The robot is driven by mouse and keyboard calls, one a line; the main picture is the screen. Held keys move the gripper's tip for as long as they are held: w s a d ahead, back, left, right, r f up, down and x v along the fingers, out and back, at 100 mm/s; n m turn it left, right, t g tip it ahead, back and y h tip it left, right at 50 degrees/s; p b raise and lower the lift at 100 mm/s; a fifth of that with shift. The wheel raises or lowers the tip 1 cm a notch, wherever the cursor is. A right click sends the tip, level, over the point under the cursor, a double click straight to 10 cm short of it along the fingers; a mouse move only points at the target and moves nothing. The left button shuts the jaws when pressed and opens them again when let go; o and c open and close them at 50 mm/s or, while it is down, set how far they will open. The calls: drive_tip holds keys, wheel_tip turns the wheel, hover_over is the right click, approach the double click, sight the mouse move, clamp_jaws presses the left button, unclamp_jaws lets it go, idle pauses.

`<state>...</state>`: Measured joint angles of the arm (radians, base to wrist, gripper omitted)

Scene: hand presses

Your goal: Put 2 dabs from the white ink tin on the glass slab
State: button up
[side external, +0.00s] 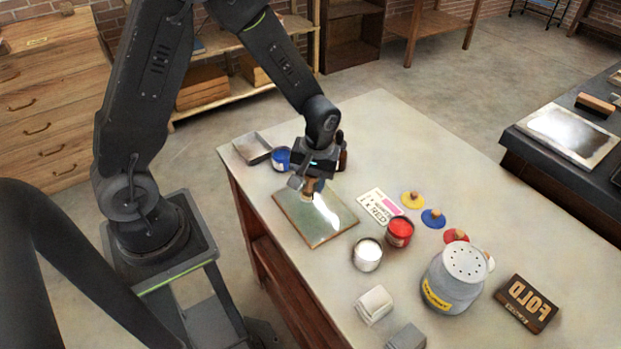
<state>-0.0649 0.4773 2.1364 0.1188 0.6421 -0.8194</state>
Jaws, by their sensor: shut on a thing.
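The glass slab (300,231) lies flat on the pale table, greenish, with a bright white streak on its right part; I cannot tell whether that is glare or ink. The open white ink tin (367,256) stands to the right of the slab, near its lower right corner. My gripper (312,178) is over the slab's upper part, shut on a brown-handled tool (311,186) that points down. The tool's pale lower end is at or just above the glass; I cannot tell whether it touches. Any dabs are too small to make out.
A red ink tin (400,232) stands beside the white one; a blue tin (281,158) is behind the slab. Yellow (413,199), blue (433,218) and red (456,236) lids lie right. A grey perforated-top can (456,279), white block (374,305) and printed card (380,206) are nearby.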

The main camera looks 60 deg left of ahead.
drive_tip(key=shift+f, duration=0.55)
idle(1.1)
drive_tip(key=shift+r, duration=3.55)
drive_tip(key=w+d+r+t, duration=0.1)
drive_tip(key=d+r, duration=0.1)
drive_tip(key=d, duration=1.7)
drive_tip(key=shift+h, duration=0.4)
drive_tip(key=shift+w+d+f, duration=0.1)
drive_tip(key=shift+w+f, duration=0.05)
drive_tip(key=shift+f, duration=1.3)
drive_tip(key=shift+w+f, duration=0.1)
drive_tip(key=shift+f, duration=1.35)
drive_tip(key=shift+f, duration=0.6)
